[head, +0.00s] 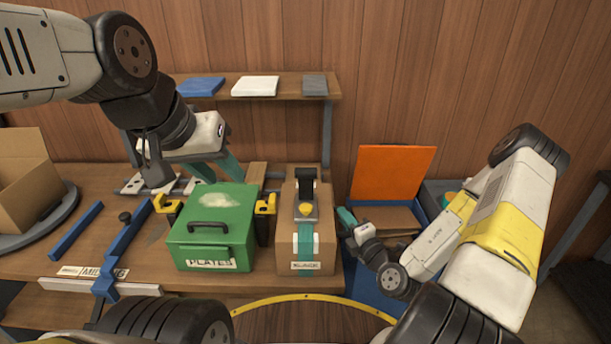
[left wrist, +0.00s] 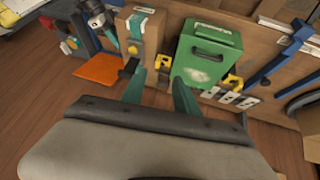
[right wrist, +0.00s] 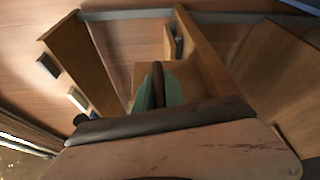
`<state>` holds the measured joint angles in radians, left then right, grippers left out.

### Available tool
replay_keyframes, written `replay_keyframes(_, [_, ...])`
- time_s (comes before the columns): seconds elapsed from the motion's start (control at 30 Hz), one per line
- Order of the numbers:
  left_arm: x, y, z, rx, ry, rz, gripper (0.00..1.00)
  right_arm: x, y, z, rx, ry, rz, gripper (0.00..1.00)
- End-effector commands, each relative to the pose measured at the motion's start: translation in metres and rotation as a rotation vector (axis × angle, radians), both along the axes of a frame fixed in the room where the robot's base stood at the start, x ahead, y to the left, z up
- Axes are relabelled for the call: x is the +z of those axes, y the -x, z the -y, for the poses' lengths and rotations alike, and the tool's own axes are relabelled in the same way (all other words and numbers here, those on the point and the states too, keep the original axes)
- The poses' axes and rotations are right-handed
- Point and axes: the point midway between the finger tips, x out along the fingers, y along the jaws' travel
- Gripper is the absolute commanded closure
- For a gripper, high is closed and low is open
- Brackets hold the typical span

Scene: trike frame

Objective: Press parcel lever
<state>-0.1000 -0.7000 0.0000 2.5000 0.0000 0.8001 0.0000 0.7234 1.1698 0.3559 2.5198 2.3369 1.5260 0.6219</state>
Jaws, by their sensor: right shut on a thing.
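The parcel (head: 319,248) is a brown box with a teal band and a label, on the bench right of the green box. A black lever (head: 306,178) stands up from a grey and yellow mount on its top; it also shows in the left wrist view (left wrist: 130,67). My left gripper (head: 214,170) is open and empty, above and behind the green box; in its wrist view the fingers (left wrist: 158,80) are apart. My right gripper (head: 346,219) is at the parcel's right side. In its wrist view the teal fingers (right wrist: 158,88) close around a dark bar, mostly hidden.
The green box (head: 212,245) with a black handle stands between yellow clamps (head: 265,207). An orange panel (head: 390,172) stands behind the right gripper. Blue bars (head: 122,250) lie at left. A shelf (head: 280,90) runs along the wall. An open carton (head: 30,180) is far left.

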Motion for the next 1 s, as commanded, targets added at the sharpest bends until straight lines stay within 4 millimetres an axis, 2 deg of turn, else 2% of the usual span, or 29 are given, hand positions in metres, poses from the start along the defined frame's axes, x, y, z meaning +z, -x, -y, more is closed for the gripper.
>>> replay_keyframes(0.3, [0.000,0.000,0.000,0.000,0.000,0.000,0.64,-0.002,0.001,0.000,0.000,0.001,-0.006,1.00])
replay_keyframes(0.47, [0.001,-0.004,0.003,-0.038,-0.026,-0.005,0.95,-0.002,0.001,0.000,0.000,0.001,-0.006,1.00])
replay_keyframes(0.5, [0.001,-0.007,0.005,-0.070,-0.047,-0.008,1.00,-0.002,0.001,0.000,0.000,0.001,-0.006,1.00])
replay_keyframes(0.53, [0.002,-0.010,0.007,-0.101,-0.069,-0.012,1.00,-0.002,0.001,0.000,0.000,0.001,-0.006,1.00])
replay_keyframes(0.67, [0.004,-0.028,0.024,-0.318,-0.210,-0.030,1.00,-0.002,0.001,0.000,0.000,0.001,-0.006,1.00])
replay_keyframes(0.77, [0.005,-0.047,0.044,-0.542,-0.346,-0.042,1.00,-0.002,0.001,0.000,0.000,0.001,-0.006,1.00])
replay_keyframes(1.0, [0.002,-0.085,0.101,-1.051,-0.623,-0.054,1.00,-0.002,0.001,0.000,0.000,0.001,-0.006,1.00])
